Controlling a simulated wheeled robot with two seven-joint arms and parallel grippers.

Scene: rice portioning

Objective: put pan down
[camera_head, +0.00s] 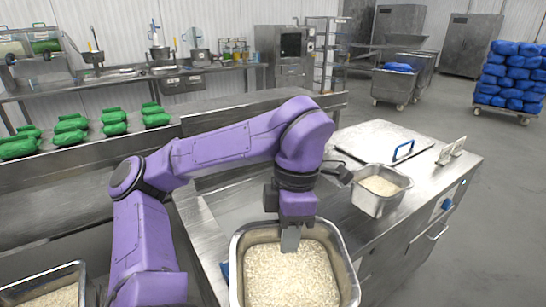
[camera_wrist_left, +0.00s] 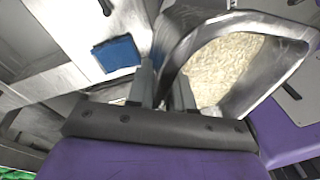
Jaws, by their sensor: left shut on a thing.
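A deep metal pan (camera_head: 350,266) filled with white rice is at the bottom centre of the head view. My left gripper (camera_head: 290,240) points down at the pan's far rim and is shut on it. In the left wrist view, the left gripper's fingers (camera_wrist_left: 162,92) sit on either side of the wall of the pan (camera_wrist_left: 268,78). The pan's underside is hidden, so I cannot tell whether it touches anything below. My right gripper is not in view.
A steel counter (camera_head: 435,172) runs behind the pan, carrying a smaller metal container (camera_head: 376,205) of rice and a lid with a blue handle (camera_head: 403,150). Another rice pan (camera_head: 40,280) is at lower left. Green bags (camera_head: 70,130) line the left bench. Open floor lies right.

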